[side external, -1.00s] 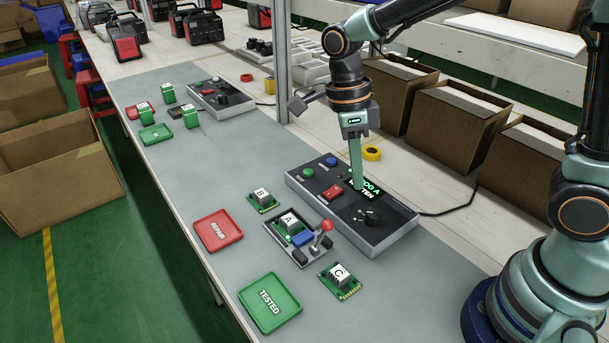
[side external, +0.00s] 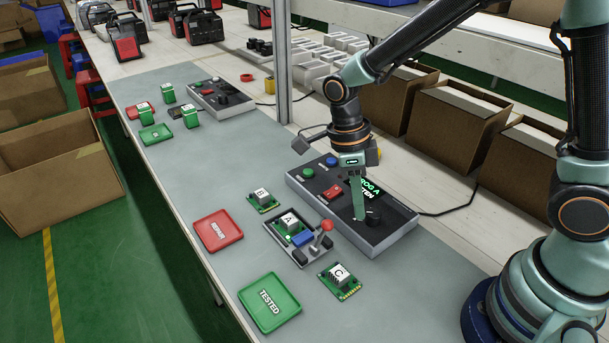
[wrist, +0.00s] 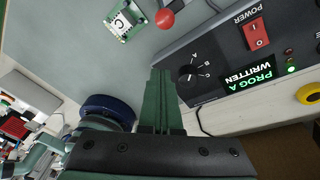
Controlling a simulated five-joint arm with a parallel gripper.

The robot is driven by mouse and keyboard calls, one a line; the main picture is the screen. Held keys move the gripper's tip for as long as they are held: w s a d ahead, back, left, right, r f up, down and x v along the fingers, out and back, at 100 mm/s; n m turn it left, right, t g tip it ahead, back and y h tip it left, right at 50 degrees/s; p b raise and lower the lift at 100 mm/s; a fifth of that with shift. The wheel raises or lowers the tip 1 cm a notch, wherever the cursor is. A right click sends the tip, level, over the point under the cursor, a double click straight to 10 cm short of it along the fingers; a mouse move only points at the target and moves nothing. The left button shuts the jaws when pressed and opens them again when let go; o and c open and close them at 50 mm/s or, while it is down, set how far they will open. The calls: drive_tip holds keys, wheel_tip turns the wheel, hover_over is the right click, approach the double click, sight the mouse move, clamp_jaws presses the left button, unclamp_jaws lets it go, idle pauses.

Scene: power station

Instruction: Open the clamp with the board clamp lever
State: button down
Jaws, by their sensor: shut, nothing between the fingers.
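The board clamp lever has a red ball knob (side external: 327,225) on a grey stem and stands upright at the right side of the clamp fixture (side external: 298,257). Board A (side external: 290,222) sits in this fixture, with a blue block (side external: 303,238) beside it. In the wrist view the red knob (wrist: 165,18) is near the top, with the board marked C (wrist: 126,20) to its left. My gripper (side external: 359,216) is shut and empty, pointing down over the programmer box by the dial, to the right of the lever and apart from it. It also shows in the wrist view (wrist: 160,75).
The programmer box (side external: 385,235) has a dial (side external: 373,218), a red power switch (side external: 332,191) and a screen reading "PROG A WRITTEN" (wrist: 250,79). Board B (side external: 262,200), the repair tray (side external: 218,230) and tested tray (side external: 269,303) lie around the fixture.

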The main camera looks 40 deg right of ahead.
sight(321, 236)
drive_tip(key=x, duration=0.3)
drive_tip(key=shift+s+f, duration=0.15)
drive_tip(key=shift+f, duration=0.2)
drive_tip(key=shift+w+a, duration=1)
drive_tip(key=shift+w, duration=0.05)
drive_tip(key=shift+w+a+r, duration=0.1)
drive_tip(key=shift+w+a, duration=0.25)
drive_tip(key=shift+a, duration=0.05)
drive_tip(key=shift+a+r, duration=0.4)
drive_tip(key=shift+a, duration=0.35)
drive_tip(key=shift+a+r, duration=0.15)
drive_tip(key=shift+a, duration=0.45)
drive_tip(key=shift+w+a+r, duration=0.1)
drive_tip(key=shift+a+r, duration=0.05)
drive_tip(key=shift+a, duration=1.2)
drive_tip(key=shift+d, duration=0.1)
